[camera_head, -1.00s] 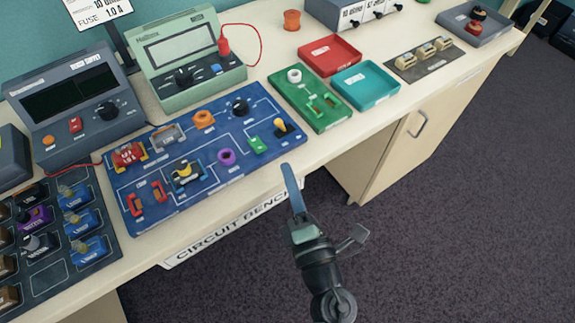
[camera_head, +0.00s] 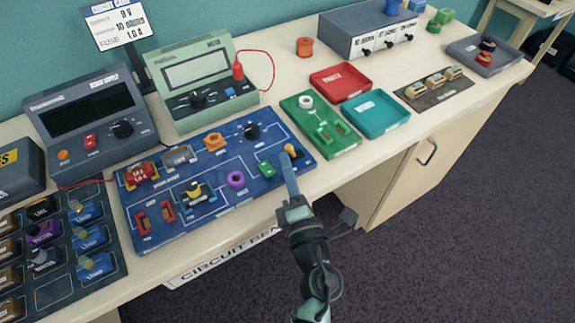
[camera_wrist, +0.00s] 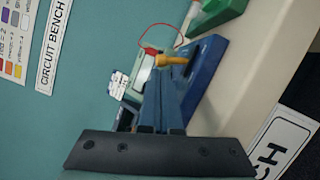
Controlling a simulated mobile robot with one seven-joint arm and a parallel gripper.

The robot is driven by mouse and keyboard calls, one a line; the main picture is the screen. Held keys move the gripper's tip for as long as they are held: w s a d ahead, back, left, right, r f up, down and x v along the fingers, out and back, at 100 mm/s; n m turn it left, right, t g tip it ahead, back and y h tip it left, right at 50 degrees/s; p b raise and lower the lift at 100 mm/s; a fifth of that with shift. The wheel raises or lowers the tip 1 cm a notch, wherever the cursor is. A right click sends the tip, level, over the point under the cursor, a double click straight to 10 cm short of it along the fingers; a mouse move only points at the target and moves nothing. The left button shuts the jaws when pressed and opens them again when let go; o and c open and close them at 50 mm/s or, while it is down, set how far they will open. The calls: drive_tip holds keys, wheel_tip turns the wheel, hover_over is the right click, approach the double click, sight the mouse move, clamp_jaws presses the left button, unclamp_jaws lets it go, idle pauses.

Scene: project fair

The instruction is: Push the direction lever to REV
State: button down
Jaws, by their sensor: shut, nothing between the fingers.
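A blue circuit board (camera_head: 215,213) lies on the bench. At its right end stands a small orange-yellow lever (camera_head: 290,150) with a dark part beside it. I take this to be the direction lever; its FWD and REV marks are too small to read. My gripper (camera_head: 287,160) is shut and empty, with its long blue fingers reaching up to the board's right edge, close beside the lever and partly over it. In the wrist view the lever (camera_wrist: 172,60) sticks out sideways just beyond the fingertips (camera_wrist: 165,75). I cannot tell whether they touch.
A green board (camera_head: 320,128) lies right of the blue one, with a red tray (camera_head: 340,80) and a teal tray (camera_head: 375,112) beyond. A green meter (camera_head: 200,85) and a dark power supply (camera_head: 90,110) stand behind. The bench's front strip is clear.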

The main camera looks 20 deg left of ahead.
drive_tip(key=shift+w+d+r+m+g+h+p, duration=0.15)
drive_tip(key=shift+m+p, duration=0.3)
drive_tip(key=shift+p, duration=0.55)
drive_tip(key=shift+w+r+m+g+h+p, duration=0.1)
drive_tip(key=shift+r+m+p, duration=0.3)
drive_tip(key=shift+p, duration=0.6)
drive_tip(key=shift+w+d+r+m+g+h+p, duration=0.1)
drive_tip(key=shift+m+p, duration=0.45)
drive_tip(key=shift+p, duration=0.45)
drive_tip(key=p, duration=0.1)
drive_tip(key=m+p, duration=0.1)
drive_tip(key=p, duration=0.1)
drive_tip(key=shift+w+d+r, duration=0.1)
drive_tip(key=shift+d+r, duration=0.05)
drive_tip(key=shift+r, duration=0.15)
drive_tip(key=m+p, duration=0.1)
drive_tip(key=p, duration=0.1)
drive_tip(key=m+p, duration=0.1)
drive_tip(key=p, duration=0.1)
drive_tip(key=shift+w+d+g+h, duration=0.25)
drive_tip(key=shift+w+g, duration=0.1)
drive_tip(key=shift+w+d+m+p, duration=0.15)
drive_tip(key=shift+w+m+p, duration=0.1)
drive_tip(key=shift+m+p, duration=0.65)
drive_tip(key=shift+s+g, duration=0.15)
drive_tip(key=shift+g, duration=0.15)
